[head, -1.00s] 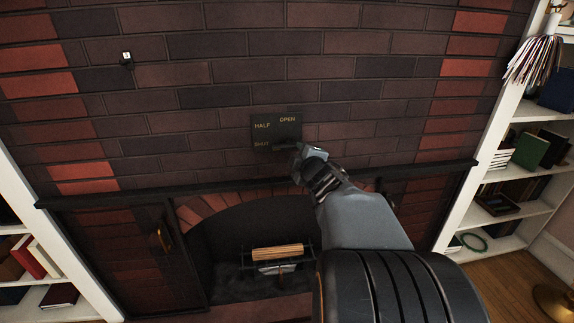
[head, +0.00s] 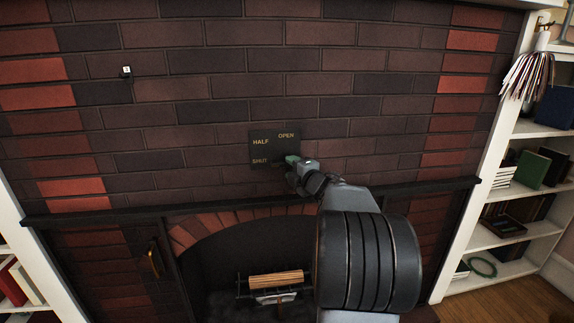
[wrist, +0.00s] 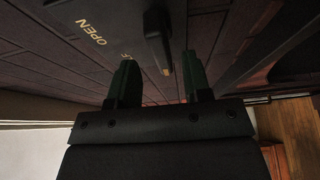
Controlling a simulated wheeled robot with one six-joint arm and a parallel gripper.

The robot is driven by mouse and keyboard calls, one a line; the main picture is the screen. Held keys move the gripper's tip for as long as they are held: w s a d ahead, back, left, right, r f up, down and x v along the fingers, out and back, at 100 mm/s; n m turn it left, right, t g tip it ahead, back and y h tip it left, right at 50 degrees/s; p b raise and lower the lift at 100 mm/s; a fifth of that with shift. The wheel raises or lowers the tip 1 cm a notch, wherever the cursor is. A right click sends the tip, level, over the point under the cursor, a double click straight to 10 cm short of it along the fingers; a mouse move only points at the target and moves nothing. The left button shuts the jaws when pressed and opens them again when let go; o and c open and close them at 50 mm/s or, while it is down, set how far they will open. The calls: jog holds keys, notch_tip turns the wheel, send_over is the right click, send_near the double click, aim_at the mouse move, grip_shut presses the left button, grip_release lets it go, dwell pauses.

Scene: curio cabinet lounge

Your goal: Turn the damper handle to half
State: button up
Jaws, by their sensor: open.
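The damper plate (head: 288,148) is a dark square on the brick chimney breast, lettered HALF, OPEN and SHUT in gold. Its handle (wrist: 156,35) is a dark lever with a small brass-coloured mark at its tip, seen close up in the wrist view. In the head view my gripper hides most of the handle, so I cannot tell its setting for sure. My gripper (head: 289,160) is at the plate's lower right. In the wrist view its green fingers (wrist: 160,60) are apart, with the handle's tip lined up between them; contact is not visible.
A black mantel ledge (head: 120,212) runs below the plate, above the arched firebox with a log (head: 276,279) on a grate. A small white-faced switch (head: 127,71) is at upper left. White bookshelves (head: 530,130) flank the fireplace.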

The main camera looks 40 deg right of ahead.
aim_at(287, 164)
jog(key=shift+w+d, duration=0.1)
jog(key=shift+w, duration=1.85)
jog(key=shift+c, duration=0.3)
jog(key=c, duration=0.7)
